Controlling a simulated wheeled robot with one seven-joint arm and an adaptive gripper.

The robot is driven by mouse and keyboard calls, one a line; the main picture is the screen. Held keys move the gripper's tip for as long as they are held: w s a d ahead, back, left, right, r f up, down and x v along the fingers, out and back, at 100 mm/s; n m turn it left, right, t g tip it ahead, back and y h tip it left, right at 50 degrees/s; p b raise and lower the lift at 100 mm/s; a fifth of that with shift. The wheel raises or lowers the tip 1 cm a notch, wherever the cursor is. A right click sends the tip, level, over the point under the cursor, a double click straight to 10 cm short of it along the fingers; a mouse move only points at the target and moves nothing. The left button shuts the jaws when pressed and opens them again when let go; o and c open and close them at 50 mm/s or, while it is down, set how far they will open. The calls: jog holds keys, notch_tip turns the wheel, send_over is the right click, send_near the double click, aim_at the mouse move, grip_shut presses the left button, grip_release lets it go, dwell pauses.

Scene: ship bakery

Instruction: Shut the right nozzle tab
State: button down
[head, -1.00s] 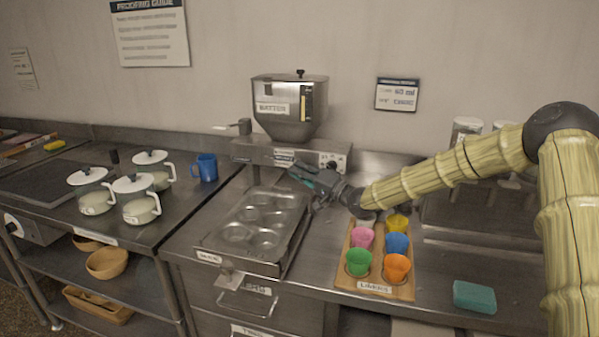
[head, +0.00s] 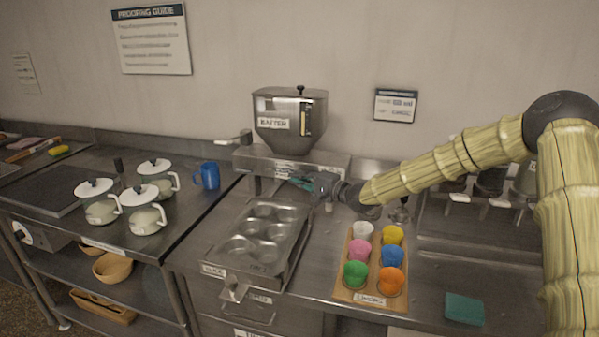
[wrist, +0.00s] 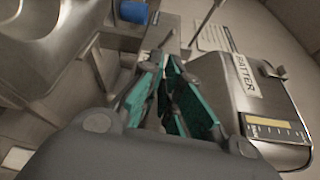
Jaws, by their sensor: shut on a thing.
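The batter hopper (head: 290,118) stands on a metal shelf (head: 325,160) against the back wall. It also shows at the right of the wrist view (wrist: 262,95). My gripper (head: 288,182) is just below the front of this shelf, over the back end of the muffin tray (head: 215,243). In the wrist view its teal fingers (wrist: 163,68) are drawn close together on something small at the nozzle. I take it to be the right nozzle tab, but the fingers hide it and I cannot tell its angle.
A wooden rack (head: 345,280) with several coloured cups stands right of the tray. A teal sponge (head: 464,309) lies at the front right. Bare counter lies between tray and rack.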

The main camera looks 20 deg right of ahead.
jog(key=m+p, duration=0.1)
jog(key=p, duration=0.1)
jog(key=r+m+g+p, duration=0.1)
jog(key=p, duration=0.1)
jog(key=shift+d+r+m+h, duration=0.1)
jog(key=shift+m+h, duration=0.2)
jog(key=shift+w+p, duration=0.1)
jog(key=shift+p, duration=0.25)
jog(key=c, duration=1.9)
grip_release()
jog(key=v, duration=1.2)
jog(key=shift+w+d, duration=0.1)
jog(key=shift+d, duration=0.05)
